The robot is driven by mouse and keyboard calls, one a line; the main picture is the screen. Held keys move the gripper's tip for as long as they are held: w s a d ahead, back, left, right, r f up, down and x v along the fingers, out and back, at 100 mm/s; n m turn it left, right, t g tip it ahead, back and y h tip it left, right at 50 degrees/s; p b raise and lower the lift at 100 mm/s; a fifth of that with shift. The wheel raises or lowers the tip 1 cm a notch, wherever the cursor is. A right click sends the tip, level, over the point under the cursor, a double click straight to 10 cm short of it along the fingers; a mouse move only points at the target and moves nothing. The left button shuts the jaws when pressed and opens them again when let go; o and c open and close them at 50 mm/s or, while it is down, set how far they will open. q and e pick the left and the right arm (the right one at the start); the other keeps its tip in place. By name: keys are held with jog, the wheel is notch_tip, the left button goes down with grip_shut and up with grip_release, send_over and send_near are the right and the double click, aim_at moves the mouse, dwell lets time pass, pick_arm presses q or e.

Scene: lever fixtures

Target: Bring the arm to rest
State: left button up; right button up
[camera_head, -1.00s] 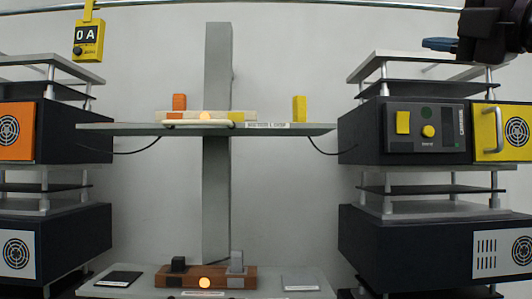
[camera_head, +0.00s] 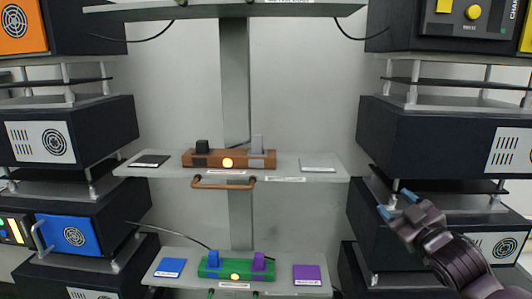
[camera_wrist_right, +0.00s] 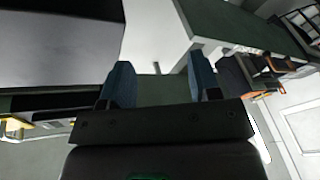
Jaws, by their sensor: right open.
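My right gripper (camera_head: 396,204) is at the lower right of the head view, in front of the dark right-hand cabinets. Its two blue fingertips are apart with nothing between them. In the right wrist view the open blue fingers (camera_wrist_right: 160,82) also show empty. A brown lever fixture (camera_head: 229,160) with a black lever, a grey lever and a lit orange button sits on the middle shelf. A green lever fixture (camera_head: 236,270) with a blue lever, a purple lever and a lit button sits on the lower shelf. The gripper is to the right of both, apart from them. My left gripper is not in view.
Dark cabinets stand on both sides, one with a blue front panel (camera_head: 68,235) at lower left. Black, white, blue (camera_head: 170,267) and purple (camera_head: 307,274) pads lie beside the fixtures. A brown handle (camera_head: 223,184) hangs under the middle shelf (camera_head: 322,167).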

jog(key=s+f+m+g+h, duration=0.1)
jog(key=s+f+m, duration=0.15)
jog(key=f, duration=0.55)
jog(key=s+f+m+g+h, duration=0.1)
jog(key=s+f, duration=0.3)
jog(key=f, duration=0.4)
jog(key=s+a+f+m+g+h, duration=0.1)
jog(key=s+f+m+g+h, duration=0.2)
jog(key=s+f, duration=1.8)
jog(key=shift+s+a+f+m+g, duration=0.15)
jog(key=shift+s+f+m+g, duration=0.15)
jog(key=shift+s+m+g, duration=0.65)
jog(key=shift+w+g, duration=0.25)
